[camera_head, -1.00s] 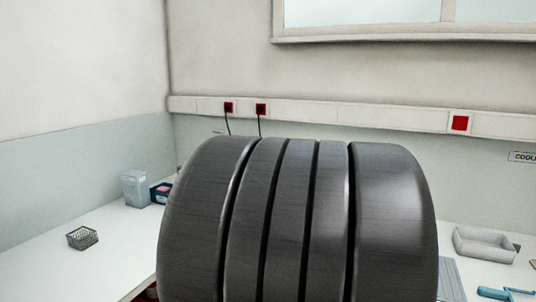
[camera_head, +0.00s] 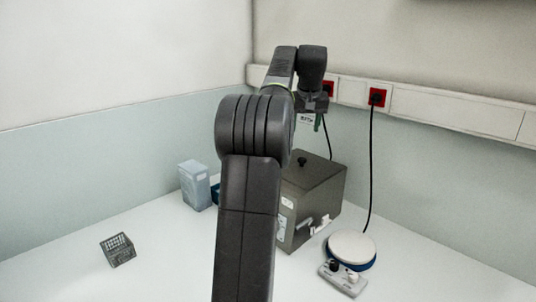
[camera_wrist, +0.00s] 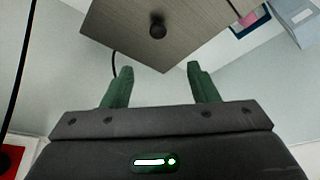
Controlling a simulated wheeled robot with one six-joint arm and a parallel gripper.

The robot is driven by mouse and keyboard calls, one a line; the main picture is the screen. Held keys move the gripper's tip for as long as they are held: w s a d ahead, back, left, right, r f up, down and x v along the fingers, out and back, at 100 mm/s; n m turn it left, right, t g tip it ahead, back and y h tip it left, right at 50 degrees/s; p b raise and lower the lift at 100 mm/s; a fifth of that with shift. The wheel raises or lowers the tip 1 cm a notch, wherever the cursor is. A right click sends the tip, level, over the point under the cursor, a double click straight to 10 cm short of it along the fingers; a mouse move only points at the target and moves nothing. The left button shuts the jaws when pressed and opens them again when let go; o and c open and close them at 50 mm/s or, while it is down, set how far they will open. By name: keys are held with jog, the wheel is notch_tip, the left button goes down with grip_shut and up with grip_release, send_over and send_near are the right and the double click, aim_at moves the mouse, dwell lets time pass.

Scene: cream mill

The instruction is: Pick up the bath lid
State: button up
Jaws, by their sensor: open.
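The bath lid (camera_head: 312,178) is the flat grey-brown top of a box-shaped bath (camera_head: 300,222), with a round black knob (camera_head: 329,155) on it. In the wrist view the lid (camera_wrist: 205,35) fills the top middle, and its knob (camera_wrist: 157,31) lies beyond the fingertips, roughly in line with the gap between them. My gripper (camera_wrist: 159,70) is open and empty, with its two green fingers apart. In the head view my gripper (camera_head: 318,124) is above the lid and apart from the knob; my arm hides the left part of the bath.
A round white-topped device (camera_head: 352,247) with a control block stands right of the bath. A pale blue container (camera_head: 195,185) stands to the left, with a dark blue box (camera_head: 215,194) partly hidden behind my arm. A wire basket (camera_head: 118,249) sits front left. Cables hang from the wall rail (camera_head: 430,106).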

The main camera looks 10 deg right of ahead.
send_over(302, 158)
jog(key=s, duration=0.2)
jog(key=f, duration=0.7)
jog(key=shift+w+a+f, duration=0.2)
jog(key=shift+a, duration=0.2)
jog(key=f, duration=0.4)
jog(key=shift+w+d+f+p, duration=0.2)
jog(key=shift+d+f+p, duration=0.05)
jog(key=shift+f+p, duration=0.15)
jog(key=shift+w+f, duration=0.25)
jog(key=shift+f, duration=0.1)
jog(key=c, duration=1)
